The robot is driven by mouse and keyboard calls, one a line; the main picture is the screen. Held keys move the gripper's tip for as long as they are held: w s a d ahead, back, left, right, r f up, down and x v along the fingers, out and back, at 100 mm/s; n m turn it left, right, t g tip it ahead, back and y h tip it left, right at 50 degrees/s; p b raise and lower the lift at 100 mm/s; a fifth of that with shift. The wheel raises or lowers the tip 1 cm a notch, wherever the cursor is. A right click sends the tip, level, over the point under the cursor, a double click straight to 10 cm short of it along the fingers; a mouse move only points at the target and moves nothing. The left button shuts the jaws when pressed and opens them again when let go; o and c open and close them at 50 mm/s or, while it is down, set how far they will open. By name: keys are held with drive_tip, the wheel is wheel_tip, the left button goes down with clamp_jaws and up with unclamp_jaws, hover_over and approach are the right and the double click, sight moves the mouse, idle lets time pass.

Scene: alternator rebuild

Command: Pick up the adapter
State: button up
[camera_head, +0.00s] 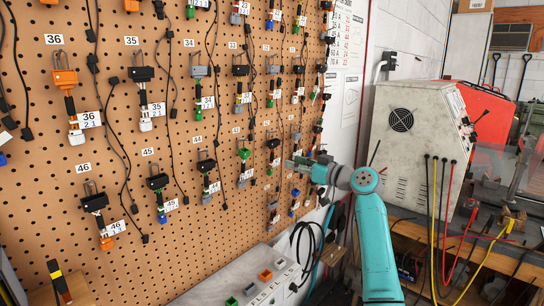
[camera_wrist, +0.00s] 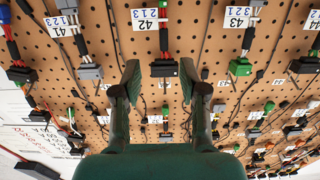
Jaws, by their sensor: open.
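Many adapters hang on the pegboard, and the pictures do not show which one is meant. In the wrist view, a black adapter (camera_wrist: 164,68) with a tag reading 42 lies between the fingertips of my gripper (camera_wrist: 160,72), with clear space on both sides. My gripper is open and holds nothing. Whether the fingers reach as deep as this adapter is hard to tell. In the head view, my gripper (camera_head: 291,164) is small, close to the board's right part. A green adapter (camera_wrist: 240,67) with tag 43 and a grey adapter (camera_wrist: 90,72) with tag 41 hang on either side.
The pegboard (camera_head: 110,265) fills the left, with thin black cables hanging between the adapters. A bench (camera_head: 205,288) with small coloured blocks stands below it. A beige machine (camera_head: 405,150) with a fan grille and coloured leads stands at the right, beside my arm.

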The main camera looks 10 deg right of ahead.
sight(273, 157)
drive_tip(key=shift+x, duration=4.7)
drive_tip(key=shift+s+a+f, duration=0.1)
drive_tip(key=shift+s+a, duration=0.05)
drive_tip(key=shift+a, duration=0.05)
clamp_jaws()
